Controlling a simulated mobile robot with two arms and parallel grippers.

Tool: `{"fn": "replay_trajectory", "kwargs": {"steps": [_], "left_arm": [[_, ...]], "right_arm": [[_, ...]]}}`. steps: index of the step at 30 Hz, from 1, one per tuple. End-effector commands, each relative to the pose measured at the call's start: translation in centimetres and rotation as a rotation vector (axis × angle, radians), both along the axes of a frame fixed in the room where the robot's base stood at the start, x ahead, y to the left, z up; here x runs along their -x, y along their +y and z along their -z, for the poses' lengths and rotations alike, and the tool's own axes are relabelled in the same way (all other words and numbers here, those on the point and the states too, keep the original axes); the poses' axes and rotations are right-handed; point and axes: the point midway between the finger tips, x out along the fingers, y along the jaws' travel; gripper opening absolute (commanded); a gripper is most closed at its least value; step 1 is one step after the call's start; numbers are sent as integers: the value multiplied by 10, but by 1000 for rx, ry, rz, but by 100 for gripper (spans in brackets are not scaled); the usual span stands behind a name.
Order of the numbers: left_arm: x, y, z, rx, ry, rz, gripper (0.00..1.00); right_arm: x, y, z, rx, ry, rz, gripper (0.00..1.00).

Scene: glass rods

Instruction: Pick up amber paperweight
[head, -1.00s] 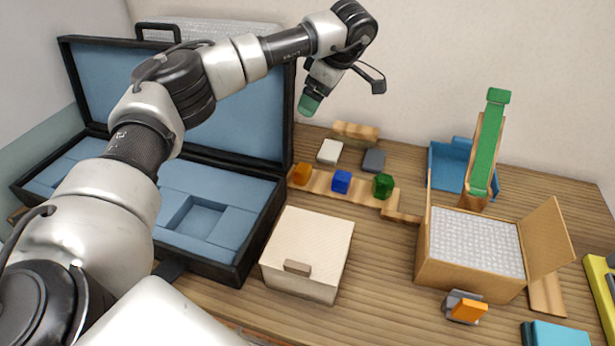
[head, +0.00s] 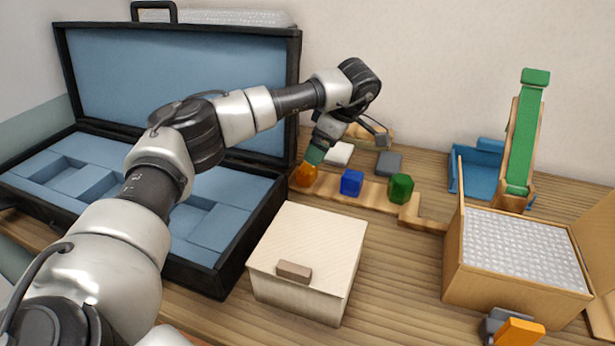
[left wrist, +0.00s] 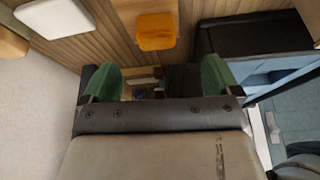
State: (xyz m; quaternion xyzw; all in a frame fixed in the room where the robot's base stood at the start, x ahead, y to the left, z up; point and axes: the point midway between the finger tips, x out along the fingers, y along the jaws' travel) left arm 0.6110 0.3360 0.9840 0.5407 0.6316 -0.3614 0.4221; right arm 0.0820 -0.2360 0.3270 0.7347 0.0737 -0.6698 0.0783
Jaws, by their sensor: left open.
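The amber paperweight (head: 303,178) sits at the left end of a wooden strip on the table in the head view. In the left wrist view the amber paperweight (left wrist: 157,31) is a faceted orange block just beyond the fingertips, roughly in line with the gap between them. My left gripper (head: 314,156) has green fingertips and hangs directly above the paperweight, partly overlapping it in the head view. In the left wrist view the left gripper (left wrist: 160,77) is spread open and empty. My right gripper is not in view.
A blue block (head: 352,182) and a green block (head: 400,188) stand on the strip to the right. The open black case (head: 235,250) borders the left side. A lidded cream box (head: 308,245) is in front. A white block (head: 338,153) and a grey block (head: 389,163) lie behind.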

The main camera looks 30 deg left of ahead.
Motion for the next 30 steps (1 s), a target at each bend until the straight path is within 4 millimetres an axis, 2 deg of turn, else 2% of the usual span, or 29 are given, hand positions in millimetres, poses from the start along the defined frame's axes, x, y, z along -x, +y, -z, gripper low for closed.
{"fn": "replay_trajectory", "kwargs": {"steps": [3,8,15,19,25,26,30], "left_arm": [[1,8,18,-1,3,-1,92],[1,14,32,-2,2,-2,92],[-1,29,64,-1,3,-1,92],[-1,32,72,-1,0,-1,92],[-1,32,73,-1,0,0,92],[-1,32,73,-1,0,0,90],[-1,32,72,-1,0,0,68]], "right_arm": [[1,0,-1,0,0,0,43],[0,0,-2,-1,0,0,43],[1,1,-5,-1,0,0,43],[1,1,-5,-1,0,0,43],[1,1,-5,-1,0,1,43],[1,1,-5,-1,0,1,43],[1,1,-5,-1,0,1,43]]}}
